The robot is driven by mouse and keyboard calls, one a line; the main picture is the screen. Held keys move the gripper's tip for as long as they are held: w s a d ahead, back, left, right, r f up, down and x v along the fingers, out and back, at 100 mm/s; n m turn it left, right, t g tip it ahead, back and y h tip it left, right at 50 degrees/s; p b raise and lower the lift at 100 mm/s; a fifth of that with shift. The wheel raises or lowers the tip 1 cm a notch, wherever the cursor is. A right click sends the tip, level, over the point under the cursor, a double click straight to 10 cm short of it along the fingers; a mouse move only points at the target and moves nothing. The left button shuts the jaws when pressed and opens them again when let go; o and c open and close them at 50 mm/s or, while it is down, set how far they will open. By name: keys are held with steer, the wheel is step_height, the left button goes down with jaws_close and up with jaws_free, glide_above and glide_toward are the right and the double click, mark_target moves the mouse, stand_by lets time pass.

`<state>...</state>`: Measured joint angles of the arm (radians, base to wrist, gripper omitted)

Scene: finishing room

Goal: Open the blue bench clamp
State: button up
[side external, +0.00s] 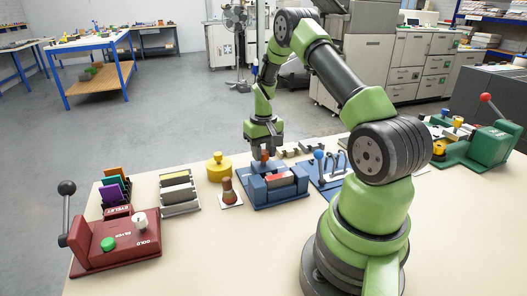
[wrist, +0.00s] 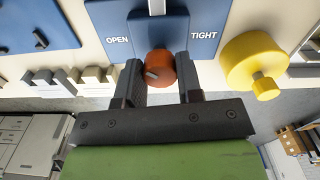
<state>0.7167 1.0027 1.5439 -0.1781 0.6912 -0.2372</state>
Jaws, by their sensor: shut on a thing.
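The blue bench clamp (side external: 282,196) stands on the bench in front of my arm. Something red and pale lies between its jaws. In the wrist view its blue body (wrist: 158,25) has OPEN printed at left and TIGHT at right. Its orange knob (wrist: 160,67) sits between the two words, with a pale mark on its face. My gripper (side external: 264,154) points down at the clamp's far side, its fingers shut on this knob. In the wrist view a finger of my gripper (wrist: 160,72) lies on each side of the knob.
A yellow knobbed weight (side external: 217,167) and a small brown cone-shaped thing (side external: 228,190) stand left of the clamp. A blue-handled fixture (side external: 325,180) stands close at right. A red lever press (side external: 115,240) is at front left. Bare bench lies in front of the clamp.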

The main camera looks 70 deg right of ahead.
mark_target(263, 152)
steer(key=n, duration=0.3)
steer(key=shift+n, duration=2.2)
steer(key=o, duration=0.9)
steer(key=shift+r, duration=0.15)
step_height(263, 152, up, 10)
steer(key=shift+f, duration=0.15)
